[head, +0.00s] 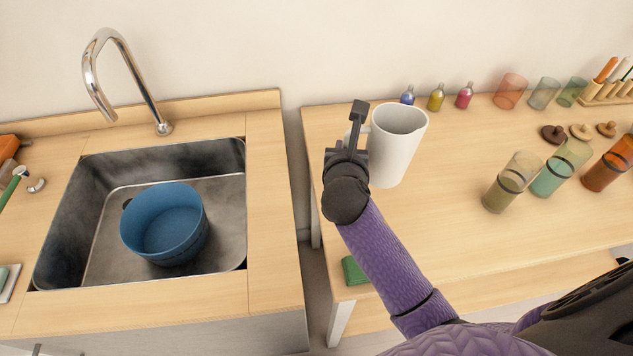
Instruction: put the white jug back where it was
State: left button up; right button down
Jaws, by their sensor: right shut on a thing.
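The white jug (398,146) is upright near the left end of the right-hand table (440,203). It is empty as far as I see, with its open top facing up. My right gripper (357,137) is at the jug's left side and shut on it, seemingly at the handle, which the gripper mostly hides. I cannot tell whether the jug's base touches the table. My left gripper is not in view.
A sink (100,225) at left holds a blue pot (165,225) below a tap (120,70). A gap separates the two counters. Small bottles (436,97) stand behind the jug. Several glasses (505,185) and lids stand to the right.

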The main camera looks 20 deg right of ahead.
notch_tip(320, 180, down, 10)
jog(key=b, duration=0.6)
jog(key=shift+d+f, duration=0.1)
jog(key=shift+f, duration=0.1)
jog(key=shift+r, duration=0.2)
jog(key=shift+f, duration=0.15)
jog(key=c, duration=0.6)
grip_release()
jog(key=shift+c, duration=0.2)
jog(key=shift+r, duration=0.2)
jog(key=p+v, duration=0.4)
jog(key=v, duration=0.8)
